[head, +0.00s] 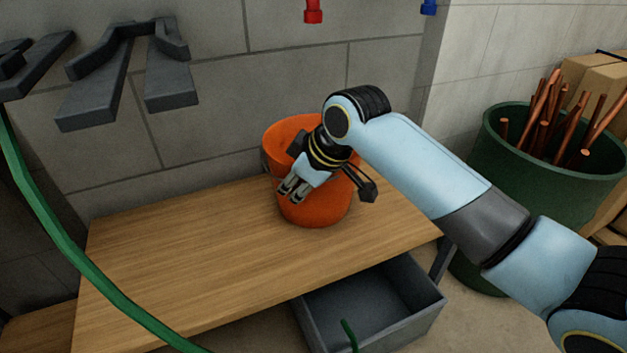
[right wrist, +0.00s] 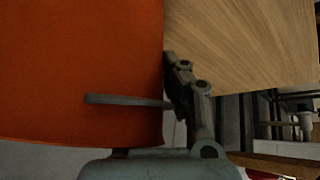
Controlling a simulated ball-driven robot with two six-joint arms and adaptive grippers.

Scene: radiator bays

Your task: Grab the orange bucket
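The orange bucket (head: 318,213) stands upright on the wooden bench top, near the wall. My right gripper (head: 290,192) is in front of the bucket and hides part of its rim and side. Its fingers point down and to the left. In the right wrist view the bucket (right wrist: 75,70) fills the left side, close to the gripper's finger linkage (right wrist: 190,95). A thin grey bar crosses in front of the orange surface there. I cannot tell whether the fingers touch the bucket or how far apart they are. My left gripper is not in view.
The wooden bench top (head: 175,250) is clear left of the bucket. A grey open drawer (head: 410,320) sits below its front edge. A green bin (head: 490,175) with copper pipes stands at the right. A green hose (head: 50,215) crosses the left side. Grey metal brackets (head: 95,95) are on the wall.

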